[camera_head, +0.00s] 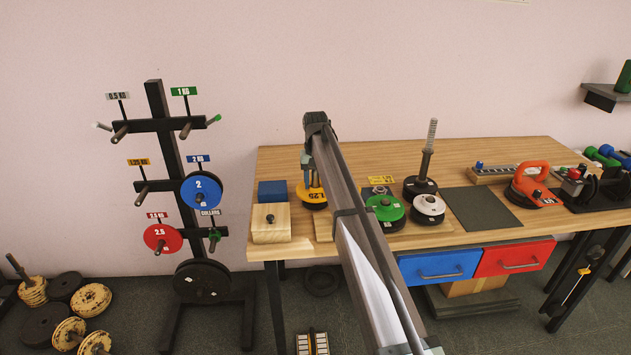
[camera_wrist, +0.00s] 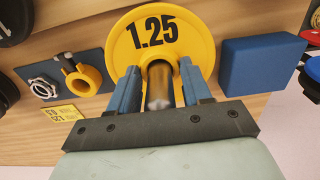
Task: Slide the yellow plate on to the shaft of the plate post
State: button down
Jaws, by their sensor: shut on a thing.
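The yellow plate (camera_head: 318,199), marked 1.25, is at the left part of the bench and also shows in the wrist view (camera_wrist: 190,22). My gripper (camera_head: 308,180) is over it; in the wrist view my fingers (camera_wrist: 160,88) are shut on the plate's metal centre knob. I cannot tell if the plate touches the bench. An upright post (camera_head: 427,165) with a threaded tip stands on a black base, right of my arm. A black floor stand (camera_head: 165,140) with pegs is at the left. I cannot tell which of these the plate post is.
A blue block (camera_head: 272,191) and wooden box (camera_head: 268,236) are left of the plate. A green plate (camera_head: 383,213) and white-faced plate (camera_head: 429,207) lie near the post. The stand holds a blue plate (camera_head: 202,184) and red plate (camera_head: 158,238). A dark mat (camera_head: 482,209) is bare.

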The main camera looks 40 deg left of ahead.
jog(key=shift+d+f, duration=0.1)
jog(key=shift+f, duration=0.7)
dwell(0.5)
jog(key=shift+r, duration=0.35)
dwell(0.8)
jog(key=shift+f, duration=0.15)
jog(key=shift+r, duration=0.25)
dwell(1.1)
jog(key=shift+s+f, duration=0.1)
jog(key=shift+f, duration=0.4)
dwell(0.6)
jog(key=shift+r, duration=0.3)
jog(key=shift+r, duration=0.1)
dwell(0.7)
jog(key=c, duration=0.8)
grip_release()
jog(key=o, duration=0.4)
